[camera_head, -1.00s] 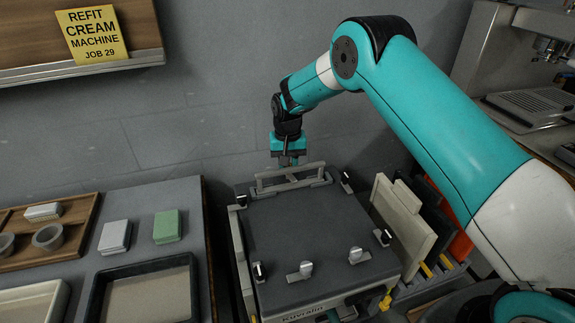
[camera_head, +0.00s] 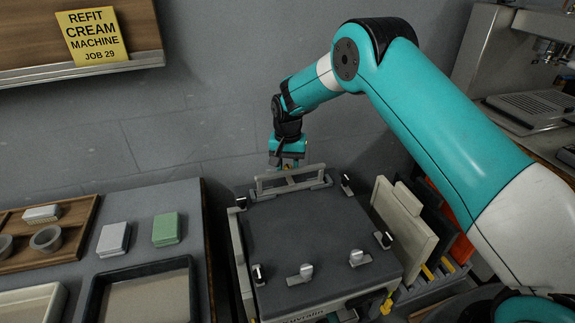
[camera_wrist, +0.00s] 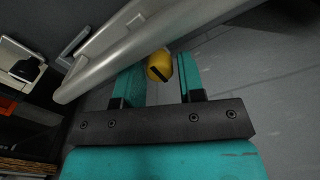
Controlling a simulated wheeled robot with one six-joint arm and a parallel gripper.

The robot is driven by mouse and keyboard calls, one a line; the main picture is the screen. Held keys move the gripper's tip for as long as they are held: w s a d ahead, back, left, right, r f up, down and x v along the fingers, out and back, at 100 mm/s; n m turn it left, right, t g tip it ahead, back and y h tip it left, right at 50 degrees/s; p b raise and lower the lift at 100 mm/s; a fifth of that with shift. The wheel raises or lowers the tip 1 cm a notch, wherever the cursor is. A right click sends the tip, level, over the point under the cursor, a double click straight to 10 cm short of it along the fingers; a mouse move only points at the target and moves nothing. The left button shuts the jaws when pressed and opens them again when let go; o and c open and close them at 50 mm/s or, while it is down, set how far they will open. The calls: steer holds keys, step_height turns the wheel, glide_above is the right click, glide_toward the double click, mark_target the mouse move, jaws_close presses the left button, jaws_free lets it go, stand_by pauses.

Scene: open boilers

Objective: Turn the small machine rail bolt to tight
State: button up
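The small machine (camera_head: 320,240) is a dark grey box with a light rail (camera_head: 290,180) along its far edge. A yellow bolt head (camera_wrist: 159,66) with a dark slot shows beside the pale rail (camera_wrist: 125,45) in the wrist view. My gripper (camera_wrist: 160,75) is behind the rail, its two teal fingers apart with the bolt head between their tips. I see no firm contact with the bolt. In the head view my gripper (camera_head: 287,168) points down at the far edge, its tips mostly hidden by the rail.
Several small knobs or latches, such as one front knob (camera_head: 305,271), stand around the machine top. Upright panels (camera_head: 402,220) stand close on the right. A table with trays (camera_head: 145,292) and a green block (camera_head: 166,228) is on the left. The grey wall is behind my gripper.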

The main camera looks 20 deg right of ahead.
mark_target(288, 166)
steer(key=shift+o, duration=1.1)
steer(key=n+p, duration=0.1)
steer(key=n, duration=0.3)
steer(key=shift+r+p, duration=0.1)
steer(key=shift+p, duration=0.2)
steer(key=n+p, duration=0.1)
steer(key=n, duration=0.2)
step_height(288, 166, up, 17)
steer(key=b, duration=0.3)
steer(key=s+a+r+n+y, duration=0.1)
steer(key=s+r, duration=0.2)
steer(key=s, duration=0.7)
steer(key=s+a+r+n+y, duration=0.1)
steer(key=s+r, duration=0.3)
steer(key=s, duration=0.7)
steer(key=shift+a+r+n, duration=0.3)
steer(key=shift+a+n, duration=0.3)
steer(key=shift+a, duration=0.15)
